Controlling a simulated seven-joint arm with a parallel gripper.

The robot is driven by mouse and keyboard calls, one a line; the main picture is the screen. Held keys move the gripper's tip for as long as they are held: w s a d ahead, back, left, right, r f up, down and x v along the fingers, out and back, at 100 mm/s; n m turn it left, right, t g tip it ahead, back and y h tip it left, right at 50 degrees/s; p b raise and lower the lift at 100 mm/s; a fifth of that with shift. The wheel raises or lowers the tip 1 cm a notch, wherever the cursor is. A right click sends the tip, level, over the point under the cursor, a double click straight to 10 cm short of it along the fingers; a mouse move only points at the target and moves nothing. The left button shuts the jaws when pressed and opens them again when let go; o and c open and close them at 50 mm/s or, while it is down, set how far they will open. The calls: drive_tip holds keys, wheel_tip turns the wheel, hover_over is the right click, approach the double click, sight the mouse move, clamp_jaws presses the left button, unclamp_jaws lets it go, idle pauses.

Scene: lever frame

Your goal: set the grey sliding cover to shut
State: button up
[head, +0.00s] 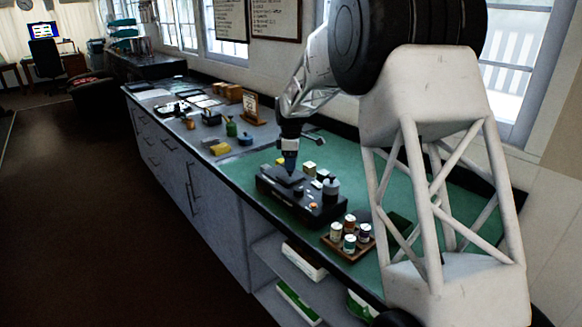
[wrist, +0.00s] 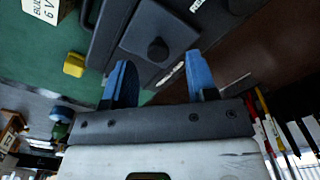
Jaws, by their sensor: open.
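The black lever frame box (head: 318,208) stands on the green bench top in the head view. My gripper (head: 289,168) points down over its left end. In the wrist view my gripper's two blue fingers (wrist: 159,62) are apart, with nothing held between them. A dark grey plate with a square knob (wrist: 157,50), which looks like the sliding cover, lies just beyond the fingertips. The knob sits in line with the gap between the fingers; I cannot tell whether they touch it. A partly hidden label beside the plate is too small to read.
A wooden tray (head: 348,250) with several small jars stands at the right of the box. A yellow block (wrist: 74,64) lies near the box in the wrist view. Books, a green bottle (head: 231,127) and a sign (head: 250,106) stand farther along the bench.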

drive_tip(key=shift+r, duration=2.45)
drive_tip(key=shift+d, duration=0.1)
drive_tip(key=shift+s+d+r, duration=0.15)
drive_tip(key=shift+s+r, duration=0.05)
drive_tip(key=s+d+r+m, duration=0.35)
drive_tip(key=s+d, duration=0.25)
drive_tip(key=s, duration=0.3)
drive_tip(key=s+d+r+m+t, duration=0.1)
drive_tip(key=s+d+r+m, duration=0.25)
drive_tip(key=s+d, duration=0.4)
drive_tip(key=s+d+r+m, duration=0.2)
drive_tip(key=s+d+r, duration=0.2)
drive_tip(key=s, duration=0.7)
drive_tip(key=s+d+f+m, duration=0.2)
drive_tip(key=s+d+m, duration=0.1)
drive_tip(key=s, duration=0.7)
drive_tip(key=s+d+f+m+t, duration=0.1)
drive_tip(key=s+d+f+m, duration=0.1)
drive_tip(key=s, duration=0.8)
drive_tip(key=s+d+f+m, duration=0.2)
drive_tip(key=s+d+m, duration=0.2)
drive_tip(key=s, duration=0.6)
drive_tip(key=shift+s+f+t, duration=0.3)
drive_tip(key=shift+s+f, duration=0.1)
